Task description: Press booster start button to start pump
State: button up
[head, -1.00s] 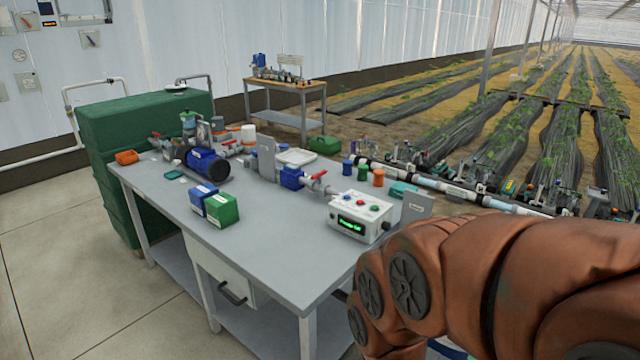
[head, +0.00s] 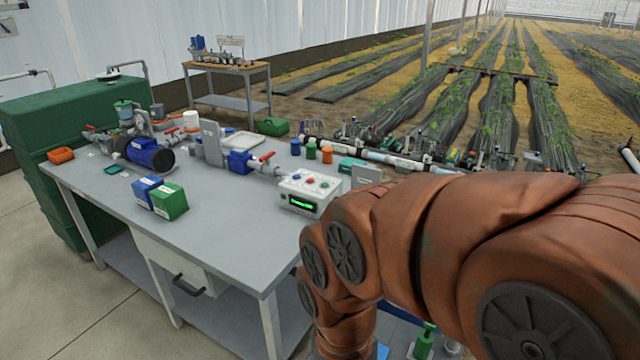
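A white control box (head: 308,194) stands near the right end of the grey workbench (head: 215,225). Its top carries several coloured buttons, with a red button (head: 310,181) near the middle, a blue one (head: 296,176) to its left and a green one (head: 323,185) to its right. A lit green display (head: 301,203) is on its front; its text is too small to read. A blue pump (head: 150,153) sits at the bench's left side. My brown arm fills the lower right, in front of the bench's right end. My gripper is not visible.
Blue and green boxes (head: 168,201) stand mid-bench. A blue valve body (head: 240,162) and pipe sit left of the control box. A green tank (head: 62,120) stands behind the bench's left end. The bench's front middle is clear.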

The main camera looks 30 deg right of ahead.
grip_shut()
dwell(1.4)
